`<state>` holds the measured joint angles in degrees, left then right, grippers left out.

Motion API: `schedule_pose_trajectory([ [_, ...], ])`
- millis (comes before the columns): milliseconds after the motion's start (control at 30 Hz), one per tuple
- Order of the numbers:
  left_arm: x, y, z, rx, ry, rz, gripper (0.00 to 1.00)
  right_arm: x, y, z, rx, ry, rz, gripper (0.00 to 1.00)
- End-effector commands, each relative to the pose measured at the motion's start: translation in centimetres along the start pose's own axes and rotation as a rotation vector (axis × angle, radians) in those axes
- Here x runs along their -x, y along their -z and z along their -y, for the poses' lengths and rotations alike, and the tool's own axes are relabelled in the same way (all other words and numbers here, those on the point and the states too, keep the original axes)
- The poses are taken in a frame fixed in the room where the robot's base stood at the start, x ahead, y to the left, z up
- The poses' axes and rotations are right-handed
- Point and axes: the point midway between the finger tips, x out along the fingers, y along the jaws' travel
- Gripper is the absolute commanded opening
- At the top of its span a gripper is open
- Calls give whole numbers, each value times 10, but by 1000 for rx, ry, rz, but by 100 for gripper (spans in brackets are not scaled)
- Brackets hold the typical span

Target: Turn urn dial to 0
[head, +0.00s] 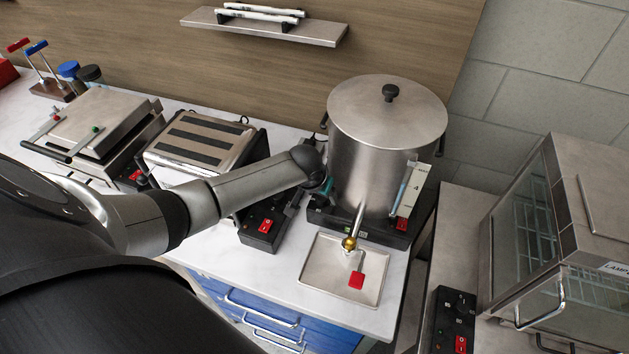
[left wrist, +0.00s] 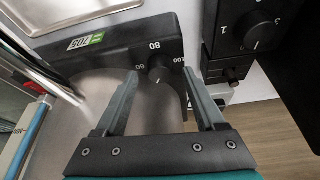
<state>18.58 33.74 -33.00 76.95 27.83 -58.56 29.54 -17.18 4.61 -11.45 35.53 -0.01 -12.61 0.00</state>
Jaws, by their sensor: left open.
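The steel urn (head: 375,150) with a domed lid stands on a black base at the back of the counter. Its dial (left wrist: 159,72) shows in the left wrist view as a dark knob on the base, with 60, 80 and 100 printed around it. I cannot make out its exact setting. In the head view the dial is hidden behind my left gripper (head: 326,188), which is at the urn's left side, low by the base. In the left wrist view the left gripper (left wrist: 162,78) is open, its fingers on either side of the dial; contact is unclear. My right gripper is not in view.
A toaster (head: 200,140) stands close left of the urn; its own dial (left wrist: 258,36) shows in the wrist view. A drip tray (head: 318,275) sits under the urn's tap (head: 350,243). A contact grill (head: 95,120) is farther left. A glass cabinet (head: 570,220) stands right.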

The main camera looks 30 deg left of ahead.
Motion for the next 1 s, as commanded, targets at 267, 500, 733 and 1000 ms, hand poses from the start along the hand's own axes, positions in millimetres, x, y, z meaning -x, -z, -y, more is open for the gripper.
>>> schedule_pose_trajectory([
  [267,33,0,1,-2,0,-1,71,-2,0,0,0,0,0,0],
  [500,67,0,1,-3,2,-2,71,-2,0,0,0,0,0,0],
  [733,103,0,1,-3,2,-2,71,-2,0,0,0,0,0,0],
  [1000,135,0,0,-1,1,0,71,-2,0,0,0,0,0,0],
])
